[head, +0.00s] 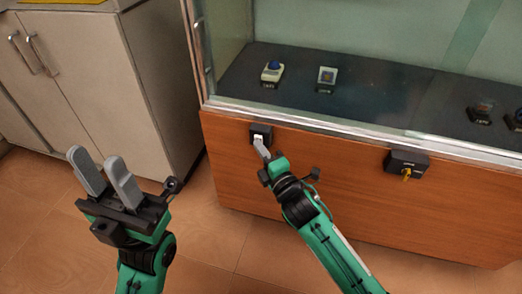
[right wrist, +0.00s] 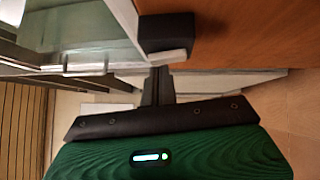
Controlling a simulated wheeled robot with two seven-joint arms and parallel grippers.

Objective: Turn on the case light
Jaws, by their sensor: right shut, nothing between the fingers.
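The glass display case (head: 340,90) stands on a brown wood base. A small black switch box (head: 267,129) with a white rocker (head: 258,138) is on the front of the base. In the right wrist view the black box (right wrist: 168,33) is straight ahead of the fingers. My right gripper (head: 263,150) is shut and empty, its fingertips at the rocker's lower part; I cannot tell whether they touch. The fingers partly hide the switch. My left gripper (head: 103,172) is open and empty, away from the case at the left. No lamp is visible in the case.
A black lock box with a yellow key (head: 406,173) sits on the base, right of the switch. A white cabinet (head: 95,85) is at the left. The tiled floor (head: 215,255) between is clear.

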